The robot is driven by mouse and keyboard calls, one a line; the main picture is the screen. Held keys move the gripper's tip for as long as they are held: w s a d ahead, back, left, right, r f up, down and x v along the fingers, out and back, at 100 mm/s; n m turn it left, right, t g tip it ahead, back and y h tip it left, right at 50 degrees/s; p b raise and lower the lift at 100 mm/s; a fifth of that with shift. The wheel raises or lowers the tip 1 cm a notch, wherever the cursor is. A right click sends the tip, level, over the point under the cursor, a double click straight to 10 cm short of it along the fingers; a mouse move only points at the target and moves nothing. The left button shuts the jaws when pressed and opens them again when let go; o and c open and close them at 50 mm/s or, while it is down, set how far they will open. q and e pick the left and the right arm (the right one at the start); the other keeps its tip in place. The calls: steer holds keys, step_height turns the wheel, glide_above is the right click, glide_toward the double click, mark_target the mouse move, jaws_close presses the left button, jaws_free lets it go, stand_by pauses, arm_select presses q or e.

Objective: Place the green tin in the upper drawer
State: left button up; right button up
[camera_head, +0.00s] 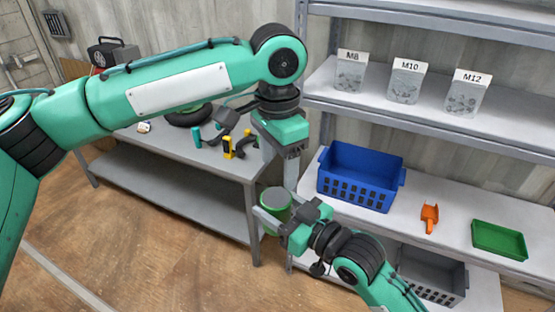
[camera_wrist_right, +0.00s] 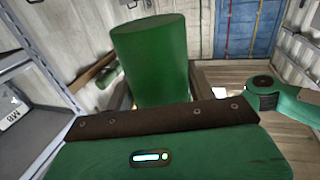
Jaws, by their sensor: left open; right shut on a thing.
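The green tin (camera_head: 276,198) has a greyish top and is held upright in my right gripper (camera_head: 272,214), beside the shelf's left end. The tin also fills the upper middle of the right wrist view (camera_wrist_right: 150,62), where the fingers are mostly hidden. My left gripper (camera_head: 280,172) is open and points down just above the tin. Its fingers come close to the tin's top, and I cannot tell whether they touch it. I can make out no drawer in either view.
The shelf holds a blue crate (camera_head: 352,178), an orange scoop (camera_head: 429,217) and a green tray (camera_head: 498,239); a grey crate (camera_head: 432,276) sits below. M8, M10 and M12 bags (camera_head: 406,82) stand higher up. A workbench (camera_head: 222,161) with tools is behind my left arm.

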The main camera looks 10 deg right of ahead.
mark_target(277, 197)
arm_select(q)
step_height(277, 197, down, 12)
steer(key=shift+r, duration=0.1)
stand_by(0.5)
steer(key=c, duration=0.9)
steer(key=shift+c, duration=0.2)
arm_select(e)
steer(key=o, duration=1.3)
